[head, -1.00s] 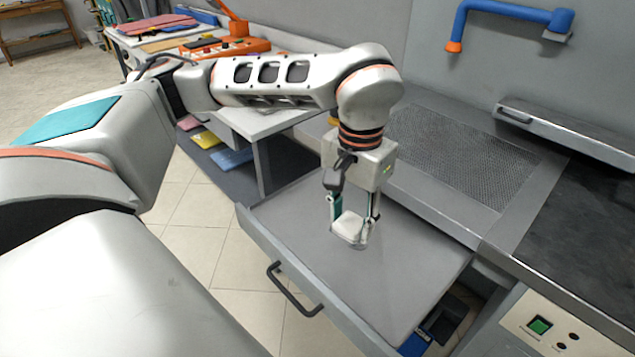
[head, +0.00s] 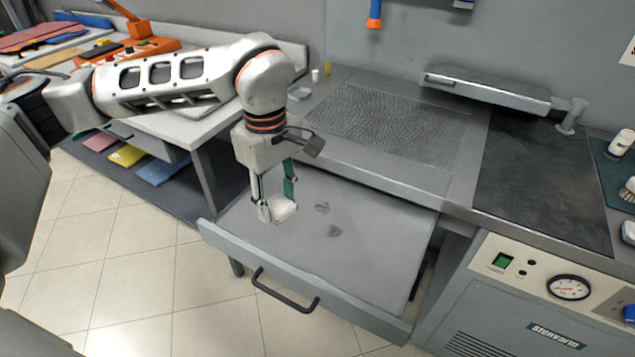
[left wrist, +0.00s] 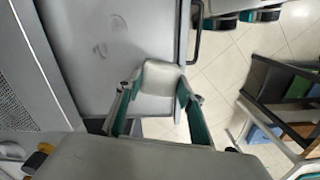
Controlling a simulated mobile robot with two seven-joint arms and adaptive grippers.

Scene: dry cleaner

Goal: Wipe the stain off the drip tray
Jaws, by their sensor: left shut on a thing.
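The drip tray (head: 365,265) is a flat grey pan in a pulled-out drawer, seen in the head view. It also fills the upper left of the left wrist view (left wrist: 130,30). My left gripper (head: 276,203) is shut on a white pad (head: 285,212), over the tray's left part, left of the smudges. The pad also shows between the fingers in the left wrist view (left wrist: 160,76). I cannot tell whether it touches the tray. My right gripper is not in view.
The drawer has a dark bar handle (head: 285,296) in front. Behind the tray is a counter with a perforated mesh panel (head: 390,125). A dark board (head: 545,185) and a control panel with a gauge (head: 568,287) are at right. Tiled floor lies left.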

